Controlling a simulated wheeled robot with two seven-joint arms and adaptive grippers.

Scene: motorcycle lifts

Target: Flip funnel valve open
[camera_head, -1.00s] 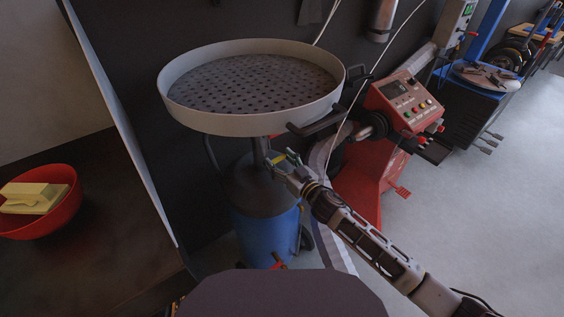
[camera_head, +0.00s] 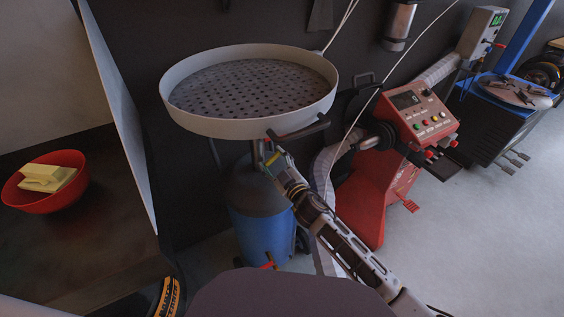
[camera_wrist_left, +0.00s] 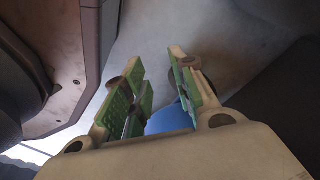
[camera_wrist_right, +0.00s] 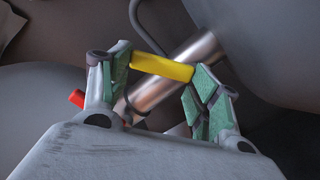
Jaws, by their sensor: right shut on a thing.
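The funnel (camera_head: 250,128) is a wide white-rimmed dish with a perforated dark plate, on a blue drain tank (camera_head: 262,232). Its metal stem (camera_wrist_right: 188,62) shows in the right wrist view. The yellow valve handle (camera_wrist_right: 162,67) crosses the stem; it also shows in the head view (camera_head: 273,157). My right gripper (camera_head: 272,155) is below the funnel rim at the stem. In the right wrist view its green-padded fingers (camera_wrist_right: 157,75) are shut on the yellow handle, one at each end. My left gripper (camera_wrist_left: 160,85) is open and empty in the left wrist view.
A red machine (camera_head: 385,170) with a button panel stands right of the tank. A black handle (camera_head: 303,130) sticks out from the funnel rim, close above my right gripper. A red bowl (camera_head: 48,200) with yellow blocks is on the left.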

